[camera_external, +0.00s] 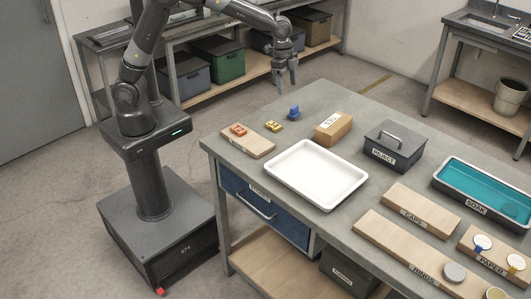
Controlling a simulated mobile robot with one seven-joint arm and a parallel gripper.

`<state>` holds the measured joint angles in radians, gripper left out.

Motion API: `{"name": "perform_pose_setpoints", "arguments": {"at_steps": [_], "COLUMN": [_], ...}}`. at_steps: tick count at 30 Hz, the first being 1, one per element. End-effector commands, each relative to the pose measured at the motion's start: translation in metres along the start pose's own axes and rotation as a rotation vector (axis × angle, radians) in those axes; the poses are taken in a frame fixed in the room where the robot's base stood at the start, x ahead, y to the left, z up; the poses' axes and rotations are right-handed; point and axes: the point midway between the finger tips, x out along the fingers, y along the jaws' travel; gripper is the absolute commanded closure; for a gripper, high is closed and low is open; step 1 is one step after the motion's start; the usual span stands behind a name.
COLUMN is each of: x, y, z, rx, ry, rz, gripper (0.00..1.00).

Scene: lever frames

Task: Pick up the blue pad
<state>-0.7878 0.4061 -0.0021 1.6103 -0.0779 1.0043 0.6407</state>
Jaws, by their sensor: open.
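A small blue piece (294,112), the only small blue object on the near bench's top, stands near its back edge; I take it for the blue pad, though its exact shape is too small to tell. My gripper (285,87) hangs above the bench's back edge, fingers pointing down. It is open and empty, above the blue piece and slightly left of it in the picture, apart from it.
A yellow piece (275,126) lies left of the blue one. An orange piece (238,130) sits on a wooden board (257,146). A cardboard box (333,128), a white tray (316,202) and a lidded grey REJECT box (395,146) stand nearby.

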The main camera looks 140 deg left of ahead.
Motion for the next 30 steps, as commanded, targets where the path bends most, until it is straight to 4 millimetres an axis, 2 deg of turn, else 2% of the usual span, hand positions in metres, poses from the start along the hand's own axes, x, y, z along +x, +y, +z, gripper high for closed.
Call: {"name": "perform_pose_setpoints", "arguments": {"at_steps": [1, 3, 7, 15, 23, 30], "x": [0.009, 0.017, 0.027, 0.068, 0.086, 0.118], "y": [-0.014, -0.027, -0.038, -0.039, -0.038, -0.037], "z": [0.002, 0.003, 0.005, 0.005, 0.005, 0.003], "rx": [-0.009, -0.011, -0.014, -0.014, -0.014, -0.014], "ry": [-0.007, -0.013, -0.018, -0.02, -0.019, -0.02], "rz": [0.005, 0.009, 0.013, 0.014, 0.013, 0.015], "gripper": [0.31, 0.31, 0.31, 0.31, 0.31, 0.31]}}
